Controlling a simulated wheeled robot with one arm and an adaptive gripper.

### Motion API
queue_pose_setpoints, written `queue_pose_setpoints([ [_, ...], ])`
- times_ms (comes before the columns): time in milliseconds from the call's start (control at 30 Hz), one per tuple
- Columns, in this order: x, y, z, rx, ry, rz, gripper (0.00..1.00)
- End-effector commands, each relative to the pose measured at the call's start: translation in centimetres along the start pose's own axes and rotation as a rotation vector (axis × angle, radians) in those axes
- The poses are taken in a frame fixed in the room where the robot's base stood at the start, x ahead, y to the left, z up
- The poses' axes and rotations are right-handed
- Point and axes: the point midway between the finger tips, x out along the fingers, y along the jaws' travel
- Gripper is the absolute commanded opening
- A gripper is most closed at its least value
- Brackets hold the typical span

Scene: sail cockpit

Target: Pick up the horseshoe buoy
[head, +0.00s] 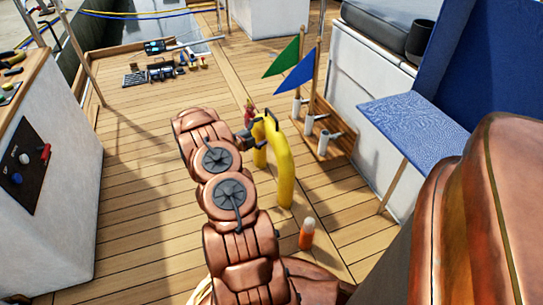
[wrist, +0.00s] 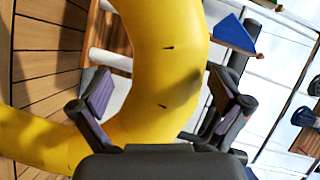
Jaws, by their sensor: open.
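The yellow horseshoe buoy (head: 284,172) stands upright on the wooden deck, its curve at the top, just beyond my arm in the head view. My gripper (head: 256,124) is at the upper left of its curve, and my arm partly hides it there. In the wrist view, the thick yellow tube of the buoy (wrist: 168,45) passes between my two spread fingers (wrist: 160,98). Gaps show between the finger pads and the tube. The buoy bends off to the lower left of that view, and my gripper's body hides part of it.
A wooden rack (head: 334,150) with white tubes, a green flag (head: 283,60) and a blue flag (head: 296,75) stands right of the buoy. An orange bottle (head: 306,236) stands nearer. A blue table (head: 412,118) is at right, a white console (head: 50,170) at left.

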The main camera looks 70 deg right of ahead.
Motion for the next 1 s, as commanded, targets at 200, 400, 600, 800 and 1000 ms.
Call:
queue_pose_setpoints([
  [200, 0.35, -0.04, 0.00, -0.001, 0.000, -0.001, 1.00],
  [400, 0.32, -0.04, 0.00, -0.001, 0.000, -0.001, 0.92],
  [600, 0.31, -0.03, 0.00, -0.001, -0.001, -0.001, 0.71],
  [800, 0.31, 0.01, 0.00, -0.001, 0.000, 0.000, 0.50],
  [1000, 0.31, 0.04, -0.01, -0.002, -0.001, 0.000, 0.29],
])
